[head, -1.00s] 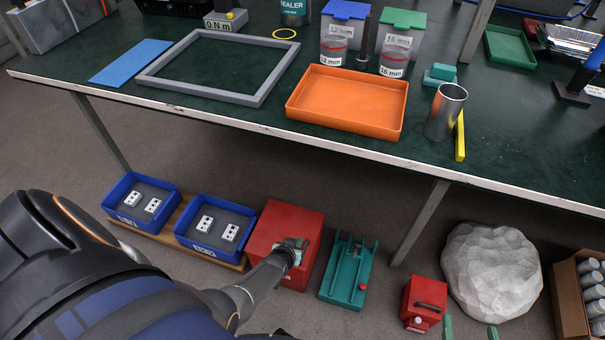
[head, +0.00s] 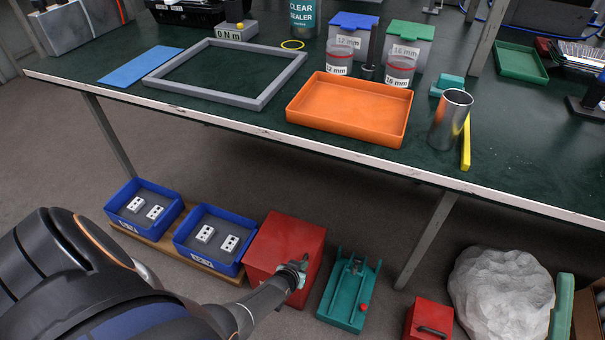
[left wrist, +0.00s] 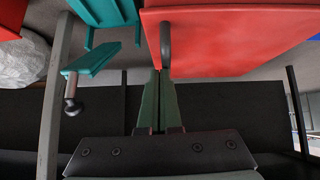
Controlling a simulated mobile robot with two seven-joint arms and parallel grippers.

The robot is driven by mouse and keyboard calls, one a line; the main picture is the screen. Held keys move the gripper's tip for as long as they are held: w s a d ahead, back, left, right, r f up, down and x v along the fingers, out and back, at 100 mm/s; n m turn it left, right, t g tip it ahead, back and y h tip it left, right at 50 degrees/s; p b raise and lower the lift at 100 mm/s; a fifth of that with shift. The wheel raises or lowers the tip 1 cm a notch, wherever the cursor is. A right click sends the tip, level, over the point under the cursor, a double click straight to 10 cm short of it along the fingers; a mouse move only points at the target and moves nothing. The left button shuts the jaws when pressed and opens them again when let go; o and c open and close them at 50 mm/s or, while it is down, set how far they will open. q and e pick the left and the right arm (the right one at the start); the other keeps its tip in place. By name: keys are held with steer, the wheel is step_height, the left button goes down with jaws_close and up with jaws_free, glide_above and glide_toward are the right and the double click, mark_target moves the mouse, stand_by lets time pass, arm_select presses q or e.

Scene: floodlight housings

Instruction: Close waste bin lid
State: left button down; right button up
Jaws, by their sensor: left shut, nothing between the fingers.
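The red box-shaped bin (head: 285,238) stands on the floor under the workbench, beside the blue trays. Its top looks flat in the head view; I cannot tell whether the lid is fully down. My left gripper (head: 303,270) is at the bin's near right side and covers part of it. In the left wrist view, a red face of the bin (left wrist: 235,40) with a grey handle (left wrist: 166,45) is just ahead of the shut, empty fingers (left wrist: 160,75).
Two blue trays (head: 250,220) with white parts stand left of the bin. A teal fixture (head: 345,310) is close on its right. Farther right are a smaller red box (head: 425,318) and a white crumpled sack (head: 500,290). The workbench edge (head: 380,158) and its leg (head: 425,240) are above.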

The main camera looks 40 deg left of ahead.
arm_select(q)
steer(key=shift+f, duration=0.15)
arm_select(e)
steer(key=shift+s+r+n+y, duration=0.4)
steer(key=shift+s+r+y, duration=0.05)
steer(key=shift+r+y, duration=0.05)
arm_select(q)
steer(key=shift+d, duration=0.1)
step_height(320, 180, up, 2)
steer(key=shift+w+d+r+p, duration=0.1)
steer(key=shift+r+p, duration=0.05)
steer(key=shift+p, duration=0.85)
arm_select(e)
steer(key=w+d+f+m+g+h+p, duration=0.1)
steer(key=w+f+m+g+h, duration=0.2)
steer(key=f, duration=0.7)
steer(key=w+d+f+m+g+h+p, duration=0.1)
steer(key=w+d+f+m+g+h, duration=0.25)
steer(key=f, duration=0.55)
arm_select(q)
steer(key=w+d+r+p+v, duration=0.1)
steer(key=p+v, duration=0.8)
steer(key=v, duration=0.2)
steer(key=shift+d, duration=0.4)
arm_select(e)
steer(key=s+a+f+m+g+h, duration=0.2)
steer(key=s+a+f+g+h, duration=0.1)
steer(key=s+f+g, duration=0.4)
steer(key=shift+s+f, duration=0.95)
steer(key=shift+f, duration=0.35)
